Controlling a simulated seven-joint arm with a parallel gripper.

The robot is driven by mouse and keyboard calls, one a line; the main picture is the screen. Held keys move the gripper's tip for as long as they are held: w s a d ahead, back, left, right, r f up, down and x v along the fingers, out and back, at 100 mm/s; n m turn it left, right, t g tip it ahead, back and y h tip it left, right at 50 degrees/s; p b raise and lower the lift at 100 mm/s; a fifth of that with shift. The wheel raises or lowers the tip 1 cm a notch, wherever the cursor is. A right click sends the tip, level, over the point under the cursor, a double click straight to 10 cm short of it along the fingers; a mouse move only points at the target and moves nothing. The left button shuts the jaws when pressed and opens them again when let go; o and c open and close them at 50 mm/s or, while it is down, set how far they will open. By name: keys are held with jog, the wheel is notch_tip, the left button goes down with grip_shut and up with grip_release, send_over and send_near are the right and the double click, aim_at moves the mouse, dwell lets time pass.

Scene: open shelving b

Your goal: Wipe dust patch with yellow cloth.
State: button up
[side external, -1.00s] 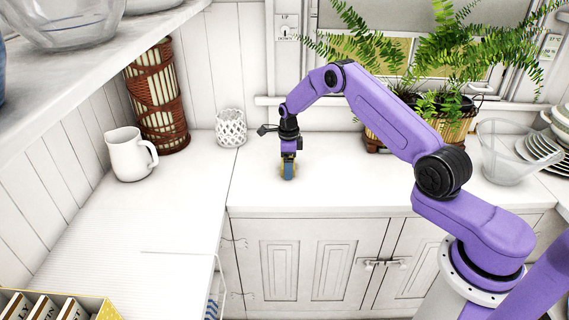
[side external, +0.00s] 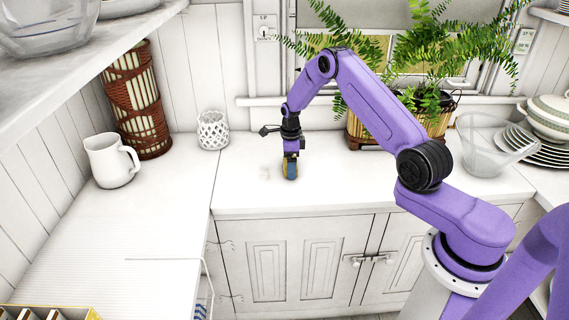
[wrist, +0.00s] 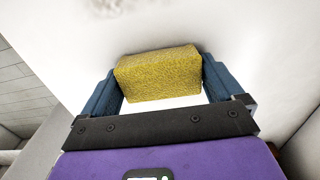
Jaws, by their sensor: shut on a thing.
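My gripper (side external: 290,172) points down over the white counter and is shut on the yellow cloth (wrist: 158,74). The cloth is a thick, rough yellow block, held between the two blue fingers in the wrist view. In the side view the cloth (side external: 291,170) is small and partly covered by a finger. I cannot tell whether it touches the counter. A faint grey-brown dust patch (side external: 265,173) lies on the counter just left of my gripper. It also shows at the top edge of the wrist view (wrist: 106,5), apart from the cloth and cut off by the frame.
A white lattice holder (side external: 213,131), a white pitcher (side external: 112,162) and a wicker-wrapped cylinder (side external: 139,105) stand to the left. A potted fern (side external: 425,75) stands behind the arm. A glass bowl (side external: 485,150) and stacked plates (side external: 540,152) are at right. The counter around my gripper is clear.

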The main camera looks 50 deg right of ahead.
aim_at(269, 168)
jog(key=shift+s+d, duration=0.2)
jog(key=shift+w+d+f, duration=0.15)
jog(key=shift+w+d, duration=0.4)
jog(key=shift+w, duration=0.1)
jog(key=shift+w+a, duration=1.25)
jog(key=shift+a, duration=0.2)
jog(key=shift+w+a+r, duration=0.2)
jog(key=shift+w+a, duration=1.05)
jog(key=shift+w, duration=0.15)
